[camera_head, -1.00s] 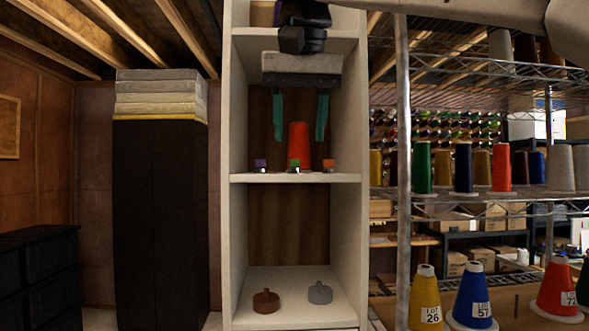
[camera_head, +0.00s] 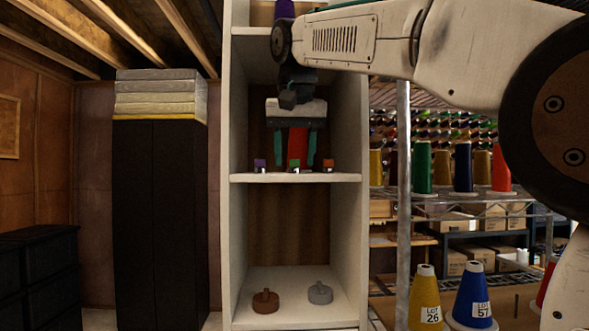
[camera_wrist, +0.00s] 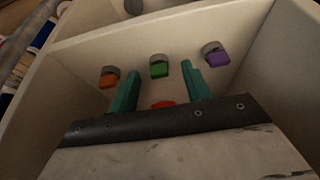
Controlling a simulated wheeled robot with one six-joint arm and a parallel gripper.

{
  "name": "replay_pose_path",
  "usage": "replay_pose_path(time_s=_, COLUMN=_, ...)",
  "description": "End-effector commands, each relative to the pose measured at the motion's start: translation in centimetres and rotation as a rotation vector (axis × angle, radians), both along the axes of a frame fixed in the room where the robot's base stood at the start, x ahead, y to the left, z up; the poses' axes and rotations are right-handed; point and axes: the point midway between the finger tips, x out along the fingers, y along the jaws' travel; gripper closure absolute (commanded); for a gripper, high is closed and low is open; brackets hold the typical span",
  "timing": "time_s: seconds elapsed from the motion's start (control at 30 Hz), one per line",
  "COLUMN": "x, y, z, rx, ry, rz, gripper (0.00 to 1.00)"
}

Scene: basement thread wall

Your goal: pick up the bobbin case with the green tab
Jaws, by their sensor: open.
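The bobbin case with the green tab (camera_head: 294,164) stands on the middle shelf, between the purple-tab case (camera_head: 260,165) and the orange-tab case (camera_head: 328,166). In the wrist view the green-tab case (camera_wrist: 159,67) lies between and slightly beyond the teal fingertips, with the orange-tab case (camera_wrist: 109,77) left and the purple-tab case (camera_wrist: 214,54) right. My gripper (camera_head: 295,160) is open and empty, its fingers apart on either side of the green-tab case in the picture. I cannot tell whether they touch the shelf.
A red cone (camera_head: 298,143) shows between the fingers, partly hidden by my gripper. Shelf side walls (camera_head: 346,110) bound the space left and right. A brown piece (camera_head: 265,300) and a grey piece (camera_head: 320,292) lie on the lower shelf. A wire rack with thread cones is to the right.

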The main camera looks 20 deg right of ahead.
Motion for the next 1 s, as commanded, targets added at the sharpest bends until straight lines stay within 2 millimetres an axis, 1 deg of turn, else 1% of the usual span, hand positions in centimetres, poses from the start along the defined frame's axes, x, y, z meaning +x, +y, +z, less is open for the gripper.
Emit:
replay_pose_path(time_s=0.03, x=0.14, y=-0.09, z=-0.5, rx=-0.001, ry=0.001, rz=0.0, gripper=0.52)
replay_pose_path(time_s=0.1, x=0.29, y=-0.14, z=-0.87, rx=0.0, ry=0.001, rz=0.0, gripper=0.52)
replay_pose_path(time_s=0.33, x=0.35, y=-0.14, z=-0.97, rx=0.0, ry=0.0, rz=0.0, gripper=0.52)
replay_pose_path(time_s=0.37, x=0.35, y=-0.14, z=-0.97, rx=0.0, ry=0.0, rz=0.0, gripper=0.6)
replay_pose_path(time_s=0.4, x=0.35, y=-0.14, z=-0.97, rx=0.0, ry=0.0, rz=0.0, gripper=0.71)
replay_pose_path(time_s=0.47, x=0.35, y=-0.14, z=-0.96, rx=0.0, ry=0.0, rz=0.0, gripper=0.88)
replay_pose_path(time_s=0.5, x=0.34, y=-0.13, z=-0.96, rx=0.0, ry=0.0, rz=0.0, gripper=0.99)
replay_pose_path(time_s=0.87, x=0.34, y=-0.13, z=-0.91, rx=0.0, ry=0.0, rz=0.0, gripper=1.0)
replay_pose_path(time_s=1.0, x=0.34, y=-0.12, z=-0.41, rx=0.0, ry=-0.001, rz=-0.001, gripper=1.0)
